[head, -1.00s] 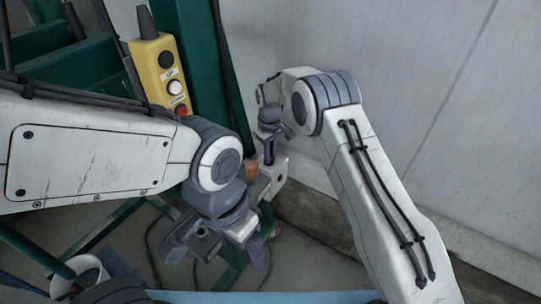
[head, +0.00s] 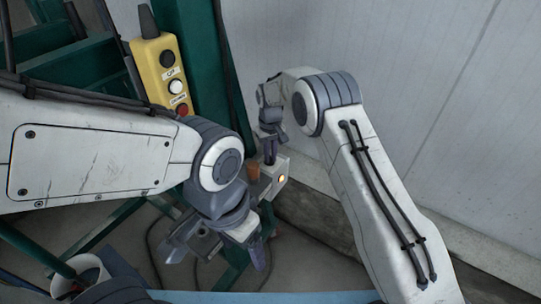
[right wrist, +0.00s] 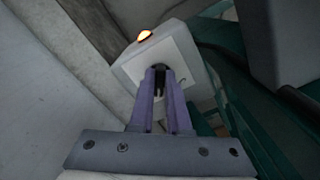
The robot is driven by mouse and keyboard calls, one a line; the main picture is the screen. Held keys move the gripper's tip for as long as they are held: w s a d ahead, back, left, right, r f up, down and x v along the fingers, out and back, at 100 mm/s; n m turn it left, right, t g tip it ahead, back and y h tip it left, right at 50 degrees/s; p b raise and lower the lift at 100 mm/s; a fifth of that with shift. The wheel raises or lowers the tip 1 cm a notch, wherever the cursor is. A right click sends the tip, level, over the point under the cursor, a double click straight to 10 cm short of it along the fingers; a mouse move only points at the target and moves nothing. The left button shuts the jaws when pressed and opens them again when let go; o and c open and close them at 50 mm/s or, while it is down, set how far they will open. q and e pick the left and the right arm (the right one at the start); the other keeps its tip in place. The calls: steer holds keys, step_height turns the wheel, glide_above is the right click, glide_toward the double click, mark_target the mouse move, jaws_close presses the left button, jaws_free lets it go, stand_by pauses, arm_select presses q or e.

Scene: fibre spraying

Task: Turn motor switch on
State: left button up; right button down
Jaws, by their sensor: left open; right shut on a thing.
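The motor switch box (head: 268,188) is a small pale grey box near the middle of the head view; it also fills the upper middle of the right wrist view (right wrist: 183,62). A lamp (head: 282,179) on it glows orange; it shows at the box's upper edge in the right wrist view (right wrist: 145,35). My right gripper (head: 270,157) has its purple fingers (right wrist: 158,74) shut on the dark switch on the box's face, which the fingers mostly hide. My left gripper (head: 217,256) is open and apart, below and left of the box.
A yellow control box (head: 152,58) with black, white and red buttons hangs on a green post (head: 190,30) at upper left. A brown cylinder (head: 253,172) is beside the switch box. A white bucket (head: 88,270) stands at lower left. The pale wall is close on the right.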

steer(key=shift+r, duration=0.1)
steer(key=c, duration=0.9)
jaws_free()
step_height(320, 180, up, 10)
steer(key=shift+r+b, duration=0.2)
steer(key=shift+b, duration=0.65)
